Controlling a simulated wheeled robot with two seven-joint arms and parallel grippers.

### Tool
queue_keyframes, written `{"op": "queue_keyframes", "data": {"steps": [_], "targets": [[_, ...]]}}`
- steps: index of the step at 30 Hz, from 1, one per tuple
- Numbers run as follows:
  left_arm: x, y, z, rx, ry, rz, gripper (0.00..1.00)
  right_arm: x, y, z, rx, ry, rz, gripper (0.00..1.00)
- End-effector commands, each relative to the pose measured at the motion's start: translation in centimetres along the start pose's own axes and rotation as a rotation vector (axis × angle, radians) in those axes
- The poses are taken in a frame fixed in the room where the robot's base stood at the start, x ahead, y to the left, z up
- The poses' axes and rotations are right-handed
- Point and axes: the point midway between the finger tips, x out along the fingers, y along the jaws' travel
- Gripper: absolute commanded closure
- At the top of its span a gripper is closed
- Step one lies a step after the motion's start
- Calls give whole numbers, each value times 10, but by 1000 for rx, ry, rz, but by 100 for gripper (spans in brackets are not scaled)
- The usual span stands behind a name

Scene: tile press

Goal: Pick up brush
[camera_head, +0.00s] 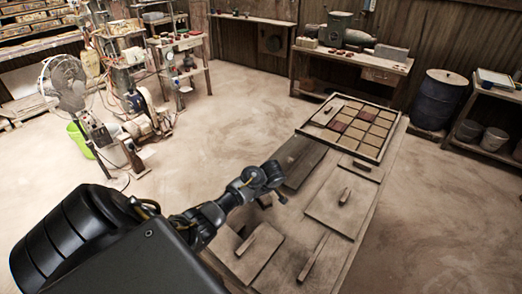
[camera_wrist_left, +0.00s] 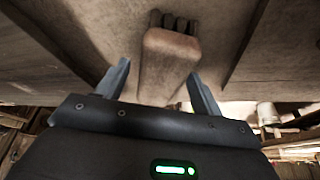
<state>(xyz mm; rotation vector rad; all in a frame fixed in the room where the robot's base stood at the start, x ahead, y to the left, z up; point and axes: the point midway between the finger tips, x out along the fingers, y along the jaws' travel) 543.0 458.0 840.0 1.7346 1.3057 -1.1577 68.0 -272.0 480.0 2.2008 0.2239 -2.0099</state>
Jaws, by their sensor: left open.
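The brush (camera_wrist_left: 168,60) shows in the left wrist view as a worn wooden block with several dark tufts at its far end. It lies on the table top between the two spread fingers of my left gripper (camera_wrist_left: 161,84). The gripper is open, with a gap on each side of the block. In the head view my left gripper (camera_head: 274,200) hangs over the left edge area of the worktable (camera_head: 300,225), and I cannot make out the brush there; the arm seems to cover it. My right gripper is not in view.
A wooden tray of tiles (camera_head: 330,142) lies at the table's far end. A dark board (camera_head: 297,160), flat boards with handles (camera_head: 342,207) (camera_head: 247,262) and a wooden stick (camera_head: 313,258) lie around the gripper. A fan (camera_head: 64,82) and machines stand at the back left.

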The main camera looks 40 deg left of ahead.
Motion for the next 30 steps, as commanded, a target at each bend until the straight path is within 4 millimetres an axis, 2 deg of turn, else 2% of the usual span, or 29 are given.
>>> {"op": "queue_keyframes", "data": {"steps": [21,30], "targets": [[4,0,2,0,0,-1,34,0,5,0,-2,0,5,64],[4,0,2,0,0,0,73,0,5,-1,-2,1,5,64]]}}
